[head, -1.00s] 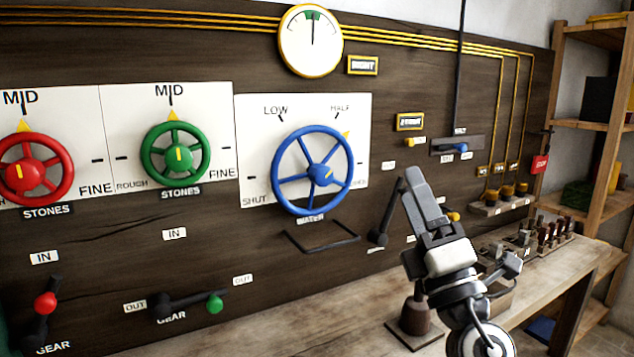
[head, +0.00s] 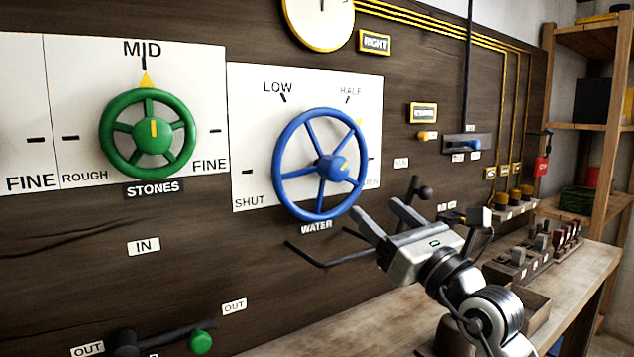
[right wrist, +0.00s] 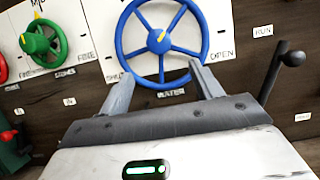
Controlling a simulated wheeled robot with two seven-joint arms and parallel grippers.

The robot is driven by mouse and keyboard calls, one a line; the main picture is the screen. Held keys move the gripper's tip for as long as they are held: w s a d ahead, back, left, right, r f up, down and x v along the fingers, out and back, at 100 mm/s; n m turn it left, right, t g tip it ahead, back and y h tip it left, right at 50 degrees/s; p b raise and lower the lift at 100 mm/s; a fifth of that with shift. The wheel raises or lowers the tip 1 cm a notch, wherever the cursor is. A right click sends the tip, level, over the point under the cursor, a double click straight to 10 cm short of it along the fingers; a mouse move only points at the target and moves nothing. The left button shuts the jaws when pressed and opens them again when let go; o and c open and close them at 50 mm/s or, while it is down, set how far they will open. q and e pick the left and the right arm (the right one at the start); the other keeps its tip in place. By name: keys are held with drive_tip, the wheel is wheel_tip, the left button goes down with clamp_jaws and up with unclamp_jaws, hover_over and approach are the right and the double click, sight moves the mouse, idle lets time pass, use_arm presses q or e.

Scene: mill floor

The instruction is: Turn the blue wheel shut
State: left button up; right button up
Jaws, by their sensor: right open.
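The blue wheel (head: 316,164) is mounted on a white WATER plate (head: 250,130) marked SHUT, LOW, HALF and OPEN. A yellow pointer at its upper right lies between HALF and OPEN. My right gripper (head: 374,211) is open and empty, below and to the right of the wheel, apart from it in the head view. In the right wrist view the blue wheel (right wrist: 162,40) stands ahead, its lower rim showing between the two fingers (right wrist: 165,88). Contact with the rim cannot be seen. My left gripper is not in view.
A dark bar handle (head: 330,262) juts out below the wheel, close to my right gripper. A crank with a black knob (head: 424,192) is just right of the gripper. The green STONES wheel (head: 148,165) is at the left. A wooden bench (head: 330,325) runs below.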

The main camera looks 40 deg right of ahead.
sight(341, 174)
drive_tip(key=p+x, duration=0.4)
drive_tip(key=x, duration=1)
drive_tip(key=shift+w+r+p, duration=0.15)
drive_tip(key=shift+r+p, duration=0.1)
drive_tip(key=shift+p, duration=0.15)
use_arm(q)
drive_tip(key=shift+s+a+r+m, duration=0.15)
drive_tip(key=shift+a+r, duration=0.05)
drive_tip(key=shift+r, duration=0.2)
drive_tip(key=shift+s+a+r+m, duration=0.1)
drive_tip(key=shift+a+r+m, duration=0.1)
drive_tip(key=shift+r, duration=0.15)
use_arm(e)
drive_tip(key=shift+w+d+r, duration=0.1)
drive_tip(key=shift+w+r, duration=0.05)
drive_tip(key=shift+w, duration=0.5)
drive_tip(key=c, duration=1)
